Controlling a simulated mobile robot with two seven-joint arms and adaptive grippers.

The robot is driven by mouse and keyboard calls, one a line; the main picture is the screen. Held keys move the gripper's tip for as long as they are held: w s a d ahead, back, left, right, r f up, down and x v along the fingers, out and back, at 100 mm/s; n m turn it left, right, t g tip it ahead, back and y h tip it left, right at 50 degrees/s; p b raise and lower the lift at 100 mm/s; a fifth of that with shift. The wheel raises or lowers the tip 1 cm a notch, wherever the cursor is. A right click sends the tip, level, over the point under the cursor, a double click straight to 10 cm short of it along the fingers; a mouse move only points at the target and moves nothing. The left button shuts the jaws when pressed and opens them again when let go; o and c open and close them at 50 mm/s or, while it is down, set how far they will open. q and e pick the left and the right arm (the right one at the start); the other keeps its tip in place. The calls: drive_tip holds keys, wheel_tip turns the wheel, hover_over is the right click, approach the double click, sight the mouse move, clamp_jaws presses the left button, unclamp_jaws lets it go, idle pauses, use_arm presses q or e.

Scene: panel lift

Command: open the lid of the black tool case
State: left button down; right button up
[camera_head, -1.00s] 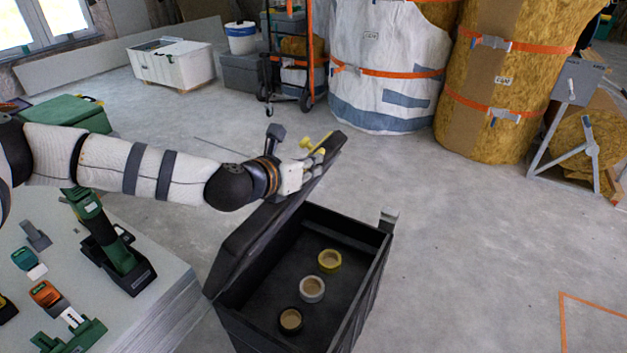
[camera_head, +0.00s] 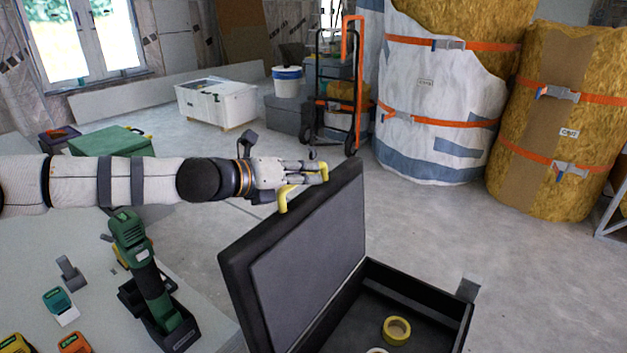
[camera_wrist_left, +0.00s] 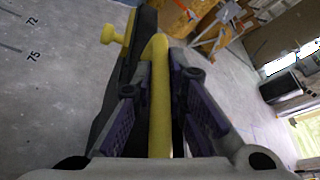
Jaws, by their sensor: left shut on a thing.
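The black tool case (camera_head: 415,283) stands open at the lower right of the head view, beside the work surface. Its lid (camera_head: 307,255) is raised and leans up steeply, its inner face showing. A yellow handle (camera_head: 283,203) sits at the lid's top edge. My left gripper (camera_head: 312,174) is at that edge, shut on the yellow handle. In the left wrist view the yellow bar (camera_wrist_left: 160,95) lies between its fingers, with the dark lid edge behind. A yellow tape roll (camera_head: 396,330) lies inside the case; another roll is cut off by the frame. My right gripper is not in view.
A work surface (camera_head: 65,225) at the left holds a green power tool (camera_head: 145,275) and smaller tools. Big strapped insulation rolls (camera_head: 440,95), a hand truck (camera_head: 345,100) and a white box (camera_head: 217,103) stand behind. The floor right of the case is clear.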

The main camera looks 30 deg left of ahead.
use_arm(q)
drive_tip(key=shift+a+f, duration=0.2)
drive_tip(key=shift+a, duration=0.35)
drive_tip(key=c, duration=1.6)
unclamp_jaws()
drive_tip(key=shift+r, duration=0.1)
drive_tip(key=v, duration=1.2)
